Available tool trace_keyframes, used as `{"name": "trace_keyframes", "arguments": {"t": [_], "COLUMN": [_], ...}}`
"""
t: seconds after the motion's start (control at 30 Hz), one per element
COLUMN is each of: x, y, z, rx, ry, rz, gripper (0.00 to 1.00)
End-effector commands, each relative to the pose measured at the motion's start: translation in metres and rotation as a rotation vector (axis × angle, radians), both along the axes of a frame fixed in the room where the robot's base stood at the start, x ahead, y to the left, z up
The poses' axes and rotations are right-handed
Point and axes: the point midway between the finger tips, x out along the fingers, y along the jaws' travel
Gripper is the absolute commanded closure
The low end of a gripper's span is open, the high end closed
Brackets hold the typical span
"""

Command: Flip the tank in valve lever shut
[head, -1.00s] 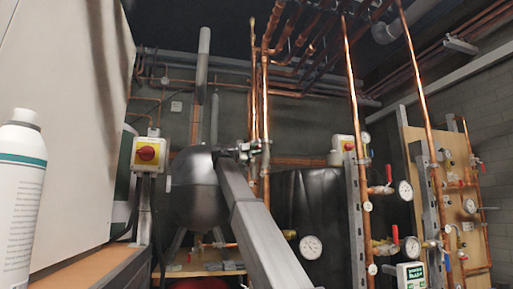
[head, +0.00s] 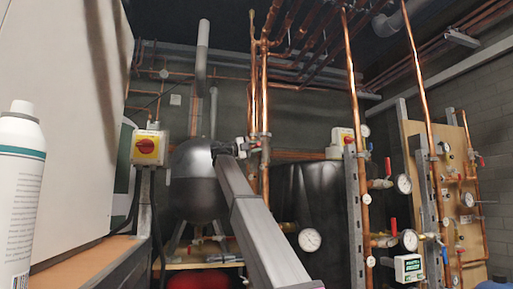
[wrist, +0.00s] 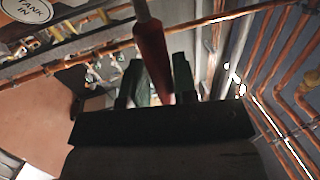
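The red lever (wrist: 151,52) shows in the upper middle of the wrist view, with a pale metal end at the top. An oval label reading "TANK IN" (wrist: 27,10) is at the upper left. My gripper (wrist: 157,72) is open, with one dark finger on each side of the red lever. The lever reaches down between the fingers towards the dark palm. I cannot tell whether a finger touches it. In the head view my gripper (head: 248,147) is at the copper pipes beside the dark round tank (head: 195,185). The lever is not discernible there.
Vertical copper pipes (head: 265,100) rise right beside my gripper. A yellow switch box (head: 149,147) with a red knob stands left of the tank. A gauge (head: 309,240) is right of my arm. A white spray bottle (head: 20,190) stands at the near left.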

Motion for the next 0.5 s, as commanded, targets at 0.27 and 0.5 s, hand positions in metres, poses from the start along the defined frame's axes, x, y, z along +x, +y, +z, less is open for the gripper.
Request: {"name": "trace_keyframes", "arguments": {"t": [0.27, 0.5], "x": [0.0, -0.004], "y": [0.0, 0.015], "z": [0.0, -0.003], "rx": [-0.003, -0.003], "ry": [0.003, 0.004], "rz": [0.0, 0.003], "gripper": [0.56, 0.56]}}
